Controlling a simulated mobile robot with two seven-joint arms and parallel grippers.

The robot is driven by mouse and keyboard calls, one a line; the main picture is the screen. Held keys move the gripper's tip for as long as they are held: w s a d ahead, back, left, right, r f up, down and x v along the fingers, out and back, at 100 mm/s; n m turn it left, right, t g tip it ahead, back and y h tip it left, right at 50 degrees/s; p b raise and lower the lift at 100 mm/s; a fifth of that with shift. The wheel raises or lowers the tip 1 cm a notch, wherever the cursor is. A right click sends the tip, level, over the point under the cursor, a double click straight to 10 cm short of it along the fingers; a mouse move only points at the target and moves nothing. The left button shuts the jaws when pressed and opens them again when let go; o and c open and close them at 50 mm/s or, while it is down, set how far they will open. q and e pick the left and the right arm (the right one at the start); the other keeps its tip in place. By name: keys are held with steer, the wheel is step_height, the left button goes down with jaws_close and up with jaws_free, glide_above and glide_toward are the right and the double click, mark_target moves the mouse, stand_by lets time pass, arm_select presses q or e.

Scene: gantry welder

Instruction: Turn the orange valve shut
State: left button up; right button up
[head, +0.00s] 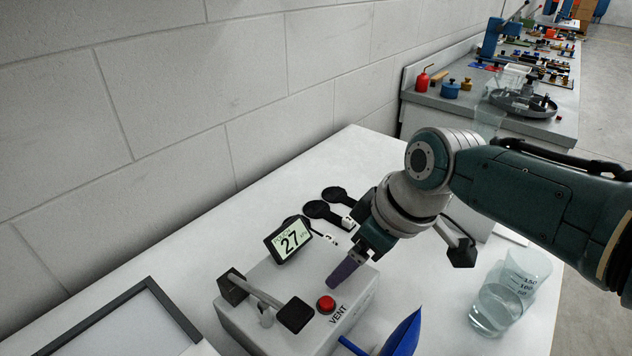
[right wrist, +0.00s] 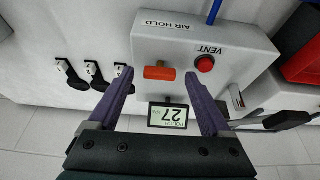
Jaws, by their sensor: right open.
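The orange valve (right wrist: 160,73) is a short bar on the grey box (right wrist: 150,46), below the AIR HOLD label in the right wrist view. It lies crosswise in that picture. My right gripper (right wrist: 158,77) is open, with its purple fingertips on either side of the valve and a gap to each; I cannot tell whether they reach its depth. In the head view, the right gripper (head: 343,276) is over the box's right part, and the valve is not visible there. A display (head: 289,240) on the box reads 27. My left gripper is not in view.
A red VENT button (head: 326,304) is close to the right gripper. A black-ended lever (head: 265,300) stands on the box's left side. Black round-headed items (head: 322,210) lie behind the box. A beaker (head: 508,295) and a blue piece (head: 402,334) are at right. A dark frame (head: 153,286) lies left.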

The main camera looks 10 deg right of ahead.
steer(key=shift+s+d+r+p, duration=0.1)
steer(key=shift+r+p, duration=0.2)
steer(key=shift+r, duration=0.2)
steer(key=p+v, duration=0.3)
steer(key=v, duration=0.5)
steer(key=shift+s+r+p, duration=0.25)
steer(key=shift+r+p, duration=0.1)
steer(key=shift+d, duration=0.1)
steer(key=shift+m, duration=0.7)
steer(key=s, duration=0.3)
steer(key=s+a, duration=0.1)
steer(key=s, duration=0.2)
steer(key=s+f, duration=0.1)
steer(key=s, duration=0.2)
steer(key=shift+s+a, duration=0.25)
steer(key=shift+s, duration=0.05)
steer(key=s+d+r+m+h, duration=0.1)
steer(key=s+d+r+m, duration=0.1)
steer(key=s, duration=0.4)
steer(key=s+d+r+m+h, duration=0.1)
steer(key=s+d+r+m, duration=0.15)
steer(key=s, duration=0.35)
step_height(320, 180, up, 33)
steer(key=p, duration=3.2)
steer(key=shift+s+r+h+p, duration=0.2)
steer(key=shift+s+h+p, duration=0.1)
steer(key=shift+p, duration=0.1)
